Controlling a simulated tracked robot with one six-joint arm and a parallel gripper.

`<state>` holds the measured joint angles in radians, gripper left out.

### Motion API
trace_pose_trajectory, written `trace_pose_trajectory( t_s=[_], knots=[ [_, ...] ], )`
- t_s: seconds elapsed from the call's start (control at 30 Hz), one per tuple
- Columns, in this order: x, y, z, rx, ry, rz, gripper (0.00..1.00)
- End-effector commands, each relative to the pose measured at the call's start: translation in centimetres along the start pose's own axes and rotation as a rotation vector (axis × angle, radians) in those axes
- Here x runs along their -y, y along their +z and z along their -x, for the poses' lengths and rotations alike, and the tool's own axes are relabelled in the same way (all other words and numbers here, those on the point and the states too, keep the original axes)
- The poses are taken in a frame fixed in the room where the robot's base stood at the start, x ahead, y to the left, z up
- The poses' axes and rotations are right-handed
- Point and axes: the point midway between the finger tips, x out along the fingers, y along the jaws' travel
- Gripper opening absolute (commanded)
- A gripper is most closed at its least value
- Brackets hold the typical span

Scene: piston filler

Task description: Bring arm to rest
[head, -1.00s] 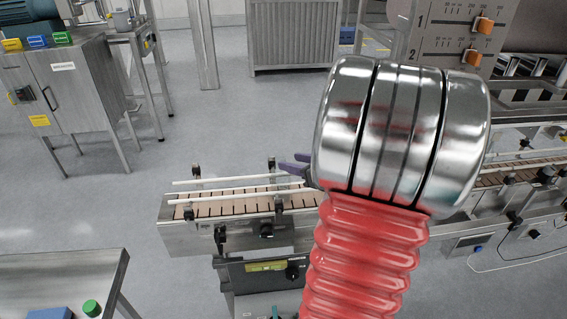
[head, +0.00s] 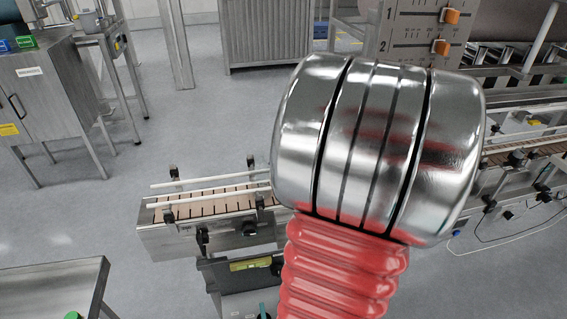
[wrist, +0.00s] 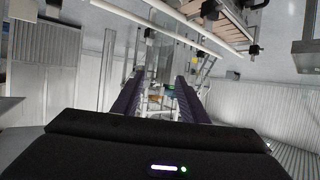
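My gripper (wrist: 158,84) shows in the wrist view with its two purple fingers spread apart. Nothing is held between them; only distant room and machine parts show through the gap. In the head view my arm's red ribbed section and large shiny metal joint fill the middle right. They hide the gripper there.
A short conveyor (head: 215,203) with white rails lies left of my arm. A grey panel (head: 415,35) with two orange sliders stands behind it. A metal cabinet (head: 55,95) is at left and a steel table (head: 60,283) at lower left. Open floor lies between.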

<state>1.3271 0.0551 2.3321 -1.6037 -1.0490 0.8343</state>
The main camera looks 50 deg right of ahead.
Motion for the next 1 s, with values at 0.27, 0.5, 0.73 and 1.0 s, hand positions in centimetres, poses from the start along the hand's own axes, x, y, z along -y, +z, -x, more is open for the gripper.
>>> trace_pose_trajectory(
  t_s=[0.27,0.5,0.73,1.0],
  knots=[
    [0.0,0.0,0.0,0.0,0.0,0.0,0.4],
    [0.0,-0.3,-0.2,-0.001,0.01,0.008,0.4],
    [0.2,-2.9,-2.0,0.001,0.1,0.069,0.4],
    [1.3,-6.9,-4.0,0.013,0.253,0.132,0.4]
  ],
)
